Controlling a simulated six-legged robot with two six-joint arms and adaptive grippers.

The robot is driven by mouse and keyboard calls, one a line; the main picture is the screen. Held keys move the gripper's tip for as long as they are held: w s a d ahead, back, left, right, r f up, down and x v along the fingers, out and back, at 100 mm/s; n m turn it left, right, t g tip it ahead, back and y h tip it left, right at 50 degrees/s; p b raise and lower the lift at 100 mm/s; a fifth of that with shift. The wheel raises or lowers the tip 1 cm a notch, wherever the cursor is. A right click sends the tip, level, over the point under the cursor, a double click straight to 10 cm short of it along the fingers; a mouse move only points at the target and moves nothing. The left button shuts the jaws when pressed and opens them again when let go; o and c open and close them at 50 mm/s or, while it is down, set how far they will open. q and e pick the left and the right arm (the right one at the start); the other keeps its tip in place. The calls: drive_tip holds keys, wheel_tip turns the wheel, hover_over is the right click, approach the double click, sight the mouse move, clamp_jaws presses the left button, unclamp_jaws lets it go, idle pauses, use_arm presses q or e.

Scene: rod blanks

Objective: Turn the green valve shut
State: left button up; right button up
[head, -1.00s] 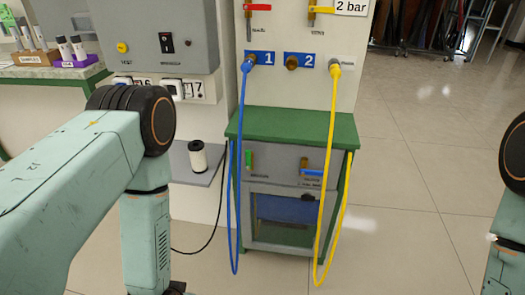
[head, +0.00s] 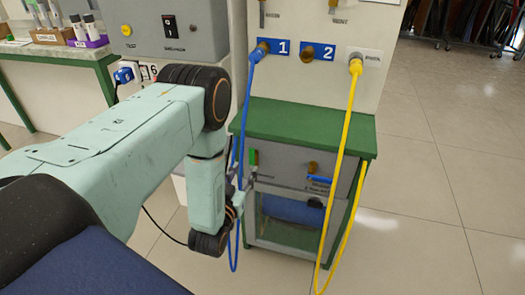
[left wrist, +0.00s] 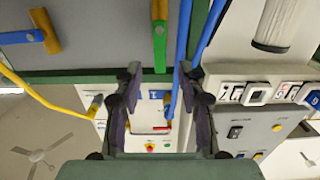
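The green valve (head: 253,157) is on the grey front panel of the green-topped bench. In the left wrist view its green handle (left wrist: 160,48) hangs straight from a brass body. My left gripper (head: 247,180) is close to the panel, just below the green valve. In the left wrist view my left gripper (left wrist: 160,70) is open, with the handle's end showing between its fingertips. I see no clear contact, and the exact depth gap cannot be told. My right gripper is not in view.
A blue hose (head: 238,140) hangs beside the gripper and shows in the left wrist view (left wrist: 178,70) by one finger. A blue-handled valve (head: 319,179) sits to the right on the panel. A yellow hose (head: 341,160) hangs further right. The floor to the right is clear.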

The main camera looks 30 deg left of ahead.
sight(251, 155)
use_arm(q)
drive_tip(key=x, duration=0.2)
drive_tip(key=b+x, duration=0.1)
drive_tip(key=x, duration=0.1)
drive_tip(key=r+x, duration=0.1)
drive_tip(key=x, duration=0.1)
drive_tip(key=shift+w+a+b, duration=0.15)
drive_tip(key=shift+w+b, duration=0.2)
drive_tip(key=shift+b, duration=0.05)
drive_tip(key=shift+w, duration=0.3)
drive_tip(key=shift+r, duration=0.15)
drive_tip(key=shift+w, duration=0.1)
drive_tip(key=shift+c, duration=0.2)
clamp_jaws()
